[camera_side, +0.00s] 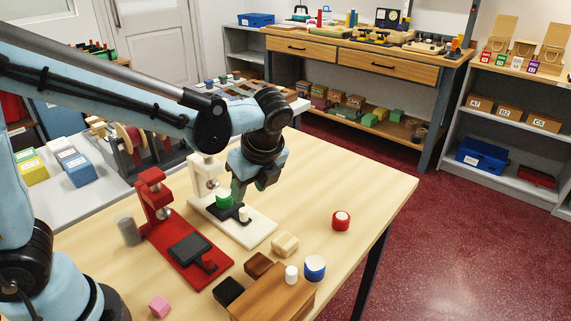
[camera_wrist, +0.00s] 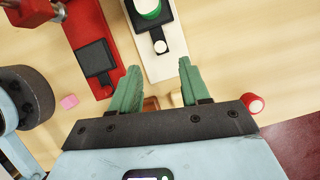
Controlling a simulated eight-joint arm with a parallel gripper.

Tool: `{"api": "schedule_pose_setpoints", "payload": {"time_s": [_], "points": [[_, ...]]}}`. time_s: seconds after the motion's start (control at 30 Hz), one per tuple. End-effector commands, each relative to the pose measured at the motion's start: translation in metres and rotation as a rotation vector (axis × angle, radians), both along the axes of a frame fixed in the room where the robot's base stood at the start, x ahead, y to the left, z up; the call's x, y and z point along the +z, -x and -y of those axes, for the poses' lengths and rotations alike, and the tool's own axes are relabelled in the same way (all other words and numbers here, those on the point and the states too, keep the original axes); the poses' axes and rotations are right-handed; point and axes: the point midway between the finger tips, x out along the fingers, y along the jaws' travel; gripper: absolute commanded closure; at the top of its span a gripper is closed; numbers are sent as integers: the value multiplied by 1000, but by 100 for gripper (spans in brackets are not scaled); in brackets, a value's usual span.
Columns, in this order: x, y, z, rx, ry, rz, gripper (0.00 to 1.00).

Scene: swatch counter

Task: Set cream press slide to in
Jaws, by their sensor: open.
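The cream press (camera_side: 261,231) stands on the wooden table with its column at the back. Its slide is a dark plate (camera_side: 217,212) carrying a green and white round piece (camera_side: 224,200), with a dark stem and a pale knob (camera_side: 244,214) on the near side. In the wrist view the plate (camera_wrist: 167,20) is cut by the top edge and the knob (camera_wrist: 161,47) shows whole; the press head is out of view there. My gripper (camera_wrist: 158,67) is open and empty, its green fingertips to either side of the knob's line, apart from it. The side view shows my gripper (camera_side: 242,188) above the cream press.
A red press (camera_side: 160,232) stands close on the left, its dark plate (camera_side: 190,248) farther from its column. Toward the front are a cream block (camera_side: 285,244), brown and black blocks, a wooden box (camera_side: 272,298) and small cylinders. A red cylinder (camera_side: 341,222) sits right, with clear table around it.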

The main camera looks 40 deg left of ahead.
Motion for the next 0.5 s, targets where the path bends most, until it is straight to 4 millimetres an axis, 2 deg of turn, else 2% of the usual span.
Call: {"api": "schedule_pose_setpoints", "payload": {"time_s": [0.3, 0.5], "points": [[-47, -3, -20, 3, 1, 1, 54], [-68, -4, -28, 1, 1, 2, 54]]}}
